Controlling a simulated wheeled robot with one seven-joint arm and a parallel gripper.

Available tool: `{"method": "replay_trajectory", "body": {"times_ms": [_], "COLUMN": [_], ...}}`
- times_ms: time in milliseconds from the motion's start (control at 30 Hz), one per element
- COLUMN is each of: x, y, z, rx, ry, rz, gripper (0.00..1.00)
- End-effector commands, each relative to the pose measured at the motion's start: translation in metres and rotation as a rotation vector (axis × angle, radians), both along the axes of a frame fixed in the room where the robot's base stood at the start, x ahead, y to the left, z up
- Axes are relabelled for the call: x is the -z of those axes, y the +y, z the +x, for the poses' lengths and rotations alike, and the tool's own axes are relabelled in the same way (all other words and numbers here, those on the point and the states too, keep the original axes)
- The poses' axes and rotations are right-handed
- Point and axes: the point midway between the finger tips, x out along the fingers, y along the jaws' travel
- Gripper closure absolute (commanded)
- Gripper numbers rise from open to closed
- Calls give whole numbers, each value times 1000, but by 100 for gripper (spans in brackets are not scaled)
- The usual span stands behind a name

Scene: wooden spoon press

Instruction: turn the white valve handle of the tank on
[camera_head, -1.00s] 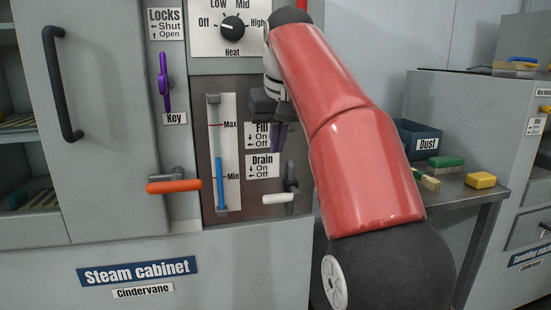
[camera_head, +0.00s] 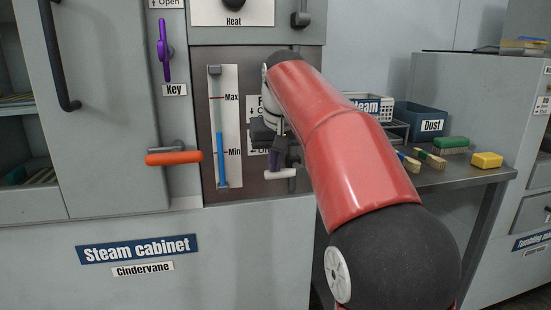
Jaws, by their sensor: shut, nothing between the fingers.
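The white valve handle (camera_head: 280,174) lies roughly horizontal at the lower right of the brown panel on the steam cabinet. In the earlier frame it stands beside the Drain label. My gripper (camera_head: 275,165) is shut and empty. Its dark purplish fingertips point down just above the white handle in the picture; I cannot tell whether they touch it. My gripper and red arm hide the handle's mount and most of the Fill and Drain labels. The tank's level gauge (camera_head: 222,110) shows a blue column reaching a little above Min.
An orange handle (camera_head: 174,157) sticks out to the left of the gauge. A purple key handle (camera_head: 164,50) is above it. A side table (camera_head: 460,178) at right carries a Dust bin (camera_head: 421,121), brushes and a yellow block (camera_head: 487,160). The cabinet's lower front is clear.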

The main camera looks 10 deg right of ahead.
Motion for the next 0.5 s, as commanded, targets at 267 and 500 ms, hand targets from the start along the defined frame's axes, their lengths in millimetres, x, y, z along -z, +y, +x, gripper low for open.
{"method": "replay_trajectory", "body": {"times_ms": [267, 500], "x": [1, 4], "y": [1, 3], "z": [0, 0], "rx": [0, 0], "ry": [1, 3], "rz": [-13, -59], "gripper": [100, 100]}}
